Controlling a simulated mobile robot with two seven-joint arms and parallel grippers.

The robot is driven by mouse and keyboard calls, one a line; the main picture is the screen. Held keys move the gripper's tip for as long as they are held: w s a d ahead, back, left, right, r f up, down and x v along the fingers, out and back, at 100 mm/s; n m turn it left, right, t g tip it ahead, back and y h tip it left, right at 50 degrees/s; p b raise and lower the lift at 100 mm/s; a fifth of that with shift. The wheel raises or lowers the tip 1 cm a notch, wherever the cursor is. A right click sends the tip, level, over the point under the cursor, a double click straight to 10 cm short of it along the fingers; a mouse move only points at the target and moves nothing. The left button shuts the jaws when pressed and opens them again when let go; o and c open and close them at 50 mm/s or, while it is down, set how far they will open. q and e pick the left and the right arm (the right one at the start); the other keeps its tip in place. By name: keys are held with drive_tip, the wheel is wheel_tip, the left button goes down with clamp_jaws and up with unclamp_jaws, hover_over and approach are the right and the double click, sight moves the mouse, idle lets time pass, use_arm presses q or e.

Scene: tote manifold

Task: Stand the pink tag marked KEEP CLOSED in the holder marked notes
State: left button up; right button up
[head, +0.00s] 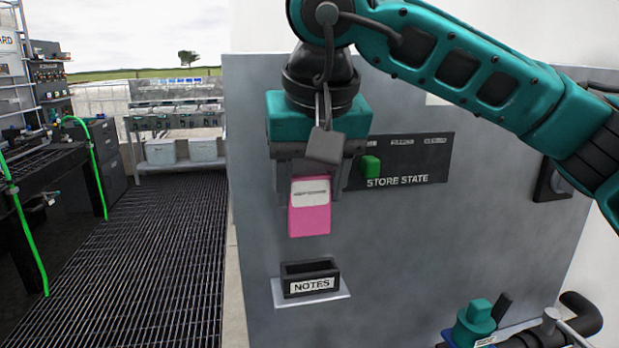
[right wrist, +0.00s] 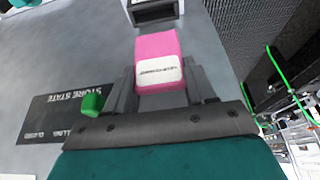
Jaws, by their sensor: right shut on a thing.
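The pink tag (head: 309,219) with a white label is held upright in my right gripper (head: 312,192). The print on its label is too small to read. In the right wrist view the tag (right wrist: 157,47) sits between the two fingers of the right gripper (right wrist: 162,88), its free end pointing away from the palm. The dark holder marked NOTES (head: 311,271) is fixed to the grey panel on a small pale shelf, below the tag and apart from it. In the right wrist view the holder (right wrist: 155,13) shows at the top edge. My left gripper is not in view.
A dark STORE STATE board (head: 412,160) with a green block (head: 370,168) is on the grey panel (head: 420,250), right of the right gripper. Teal and black pipe fittings (head: 475,322) stand at the lower right. A grated walkway (head: 140,260) lies left of the panel.

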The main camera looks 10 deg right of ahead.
sight(310, 227)
drive_tip(key=shift+f+b, duration=1.4)
drive_tip(key=shift+f, duration=0.85)
drive_tip(key=shift+f+b, duration=0.95)
drive_tip(key=shift+f, duration=0.35)
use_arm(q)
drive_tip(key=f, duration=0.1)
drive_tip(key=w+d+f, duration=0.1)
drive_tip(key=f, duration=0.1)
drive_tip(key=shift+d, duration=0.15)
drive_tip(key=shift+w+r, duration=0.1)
use_arm(e)
drive_tip(key=o, duration=0.9)
drive_tip(key=shift+o, duration=1)
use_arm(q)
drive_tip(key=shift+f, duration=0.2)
